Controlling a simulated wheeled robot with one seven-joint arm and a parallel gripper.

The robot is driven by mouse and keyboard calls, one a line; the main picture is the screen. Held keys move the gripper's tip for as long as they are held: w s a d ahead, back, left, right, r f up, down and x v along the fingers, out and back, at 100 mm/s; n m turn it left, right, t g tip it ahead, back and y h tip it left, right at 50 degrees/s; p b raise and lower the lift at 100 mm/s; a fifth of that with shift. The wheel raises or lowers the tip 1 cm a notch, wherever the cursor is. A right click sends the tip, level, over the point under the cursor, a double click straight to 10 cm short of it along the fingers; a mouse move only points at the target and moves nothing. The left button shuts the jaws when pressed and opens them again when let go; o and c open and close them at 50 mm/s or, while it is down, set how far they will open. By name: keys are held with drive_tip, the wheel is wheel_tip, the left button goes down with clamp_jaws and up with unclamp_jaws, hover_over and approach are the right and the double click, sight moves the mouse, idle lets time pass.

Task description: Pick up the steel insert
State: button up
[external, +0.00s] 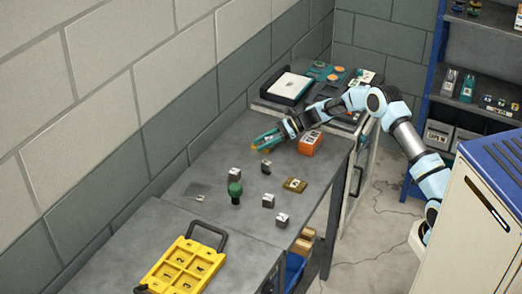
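Several small grey metal blocks with pale labels, which look like steel inserts, stand on the grey bench (215,215). One block (265,168) is nearest my gripper, and another block (234,174) is to its left. Two more are nearer the front: one block (268,201) and one block (282,220). I cannot read the labels, so I cannot tell which is the task's insert. My gripper (262,144) has teal fingers with orange tips. It is over the back of the bench, behind the nearest block. Its finger gap is too small to make out, and no held object is visible.
A dark green knobbed tool (235,190) stands among the blocks, with a brown plate (295,184) to the right. An orange box (311,142) sits just right of my gripper. A yellow tray (165,271) with numbered compartments lies at the front. A wall borders the bench.

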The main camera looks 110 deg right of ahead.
clamp_jaws()
drive_tip(key=shift+r, duration=0.15)
idle(0.4)
wheel_tip(320, 180, up, 10)
drive_tip(key=b, duration=0.3)
wheel_tip(320, 180, down, 10)
drive_tip(key=shift+p, duration=1.2)
